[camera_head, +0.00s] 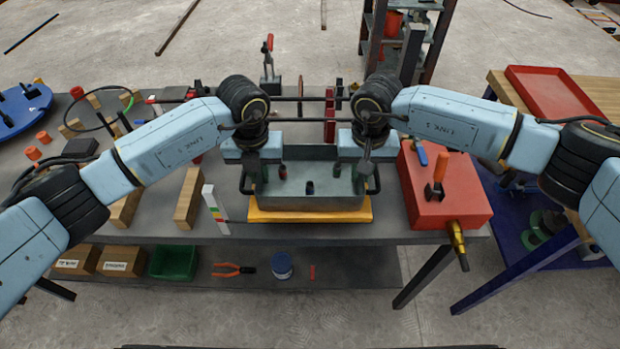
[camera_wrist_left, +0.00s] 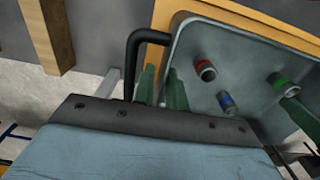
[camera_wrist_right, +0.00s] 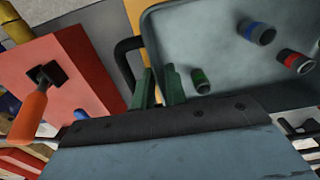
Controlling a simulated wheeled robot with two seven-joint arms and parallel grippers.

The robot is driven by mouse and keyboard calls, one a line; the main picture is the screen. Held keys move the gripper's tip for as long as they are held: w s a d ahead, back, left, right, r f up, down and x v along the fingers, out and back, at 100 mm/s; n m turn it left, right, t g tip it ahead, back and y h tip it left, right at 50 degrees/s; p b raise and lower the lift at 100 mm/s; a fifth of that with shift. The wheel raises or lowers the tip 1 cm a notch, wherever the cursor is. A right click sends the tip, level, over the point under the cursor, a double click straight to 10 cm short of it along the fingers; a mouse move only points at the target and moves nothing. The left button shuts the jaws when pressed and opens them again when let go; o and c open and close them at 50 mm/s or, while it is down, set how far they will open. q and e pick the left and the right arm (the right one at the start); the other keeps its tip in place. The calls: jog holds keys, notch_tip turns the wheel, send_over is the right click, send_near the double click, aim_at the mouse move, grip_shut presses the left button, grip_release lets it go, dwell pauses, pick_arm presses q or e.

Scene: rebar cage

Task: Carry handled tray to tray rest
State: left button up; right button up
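The handled tray (camera_head: 310,190) is a grey metal tray with a black handle at each end. It sits level on a yellow-orange board (camera_head: 310,215) at the front of the table. Small banded cylinders lie in it, with red (camera_wrist_left: 205,70), blue (camera_wrist_left: 227,101) and green bands. My left gripper (camera_wrist_left: 161,88) is at the tray's left end, its fingers apart by the rim, beside the black handle (camera_wrist_left: 134,55). My right gripper (camera_wrist_right: 159,88) is likewise at the right end, beside the other handle (camera_wrist_right: 123,60). Neither visibly clamps a handle. I cannot tell which surface is the tray rest.
A red box (camera_head: 443,190) with an orange-handled tool stands close right of the tray. Wooden blocks (camera_head: 189,198) and a striped white piece (camera_head: 214,208) lie left. Horizontal bars (camera_head: 300,119) stand behind. A wooden table (camera_head: 590,95) with a red tray (camera_head: 550,92) is at right.

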pick_arm(q)
jog(key=shift+f, duration=0.15)
pick_arm(e)
jog(key=shift+f, duration=0.1)
pick_arm(q)
grip_shut()
pick_arm(e)
grip_shut()
pick_arm(q)
jog(key=shift+w+r, duration=0.1)
jog(key=shift+r, duration=0.2)
pick_arm(e)
jog(key=shift+r, duration=0.25)
dwell(0.7)
